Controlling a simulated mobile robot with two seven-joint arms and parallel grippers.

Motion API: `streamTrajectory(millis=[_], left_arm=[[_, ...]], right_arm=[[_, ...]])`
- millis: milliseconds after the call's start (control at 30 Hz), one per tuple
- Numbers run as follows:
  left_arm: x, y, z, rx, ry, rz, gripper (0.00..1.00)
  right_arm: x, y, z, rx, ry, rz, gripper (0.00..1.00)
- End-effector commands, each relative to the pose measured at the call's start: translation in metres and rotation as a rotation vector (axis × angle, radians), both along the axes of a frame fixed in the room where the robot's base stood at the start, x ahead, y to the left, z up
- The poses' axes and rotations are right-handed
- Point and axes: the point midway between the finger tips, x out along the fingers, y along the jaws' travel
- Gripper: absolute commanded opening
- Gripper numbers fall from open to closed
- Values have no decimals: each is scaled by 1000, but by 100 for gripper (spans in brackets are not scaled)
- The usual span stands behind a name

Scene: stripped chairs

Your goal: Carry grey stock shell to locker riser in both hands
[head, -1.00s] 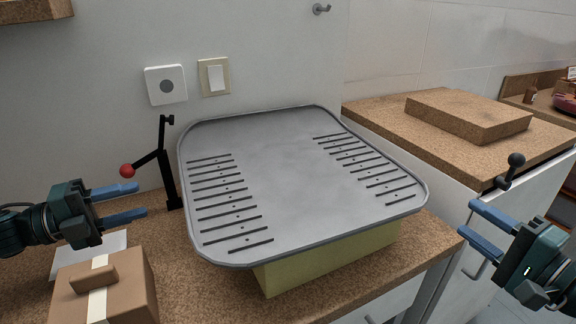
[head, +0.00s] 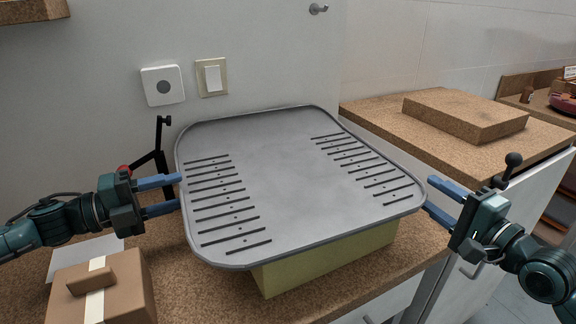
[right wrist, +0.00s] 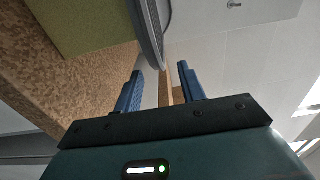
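The grey stock shell (head: 285,180), a wide shallow tray-like piece with rows of slots on both sides, lies on a yellow-green block (head: 325,260) on the cork-topped counter. My left gripper (head: 168,195) is open at the shell's left edge. My right gripper (head: 438,198) is open at the shell's right edge. In the right wrist view, the shell's rim (right wrist: 152,35) stands just ahead of the open right fingers (right wrist: 162,80). The locker riser appears to be the cork-coloured slab (head: 465,114) on the counter at right.
A brown box (head: 125,285) with a pale strip stands at the front left. A black stand (head: 160,150) rises behind my left gripper. A black knob (head: 513,160) stands near the right counter's edge. A gap separates the two counters.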

Motion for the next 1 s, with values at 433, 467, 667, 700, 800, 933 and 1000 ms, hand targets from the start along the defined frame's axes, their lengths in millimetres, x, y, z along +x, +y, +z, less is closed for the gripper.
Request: streamTrajectory(millis=[433,467,667,700,800,933,1000], left_arm=[[23,-45,0,-1,0,0,40],[23,-46,0,-1,0,0,40],[24,-48,0,0,0,1,40],[24,-48,0,0,0,1,40],[24,-48,0,0,0,1,40],[24,-48,0,0,0,1,29],[24,-48,0,0,0,1,24]], right_arm=[[46,22,0,0,-1,0,40],[46,23,0,0,-1,0,40],[48,24,0,0,0,0,40],[48,24,0,0,0,0,40],[48,24,0,0,0,0,40],[48,24,0,0,0,0,29],[48,24,0,0,0,0,24]])
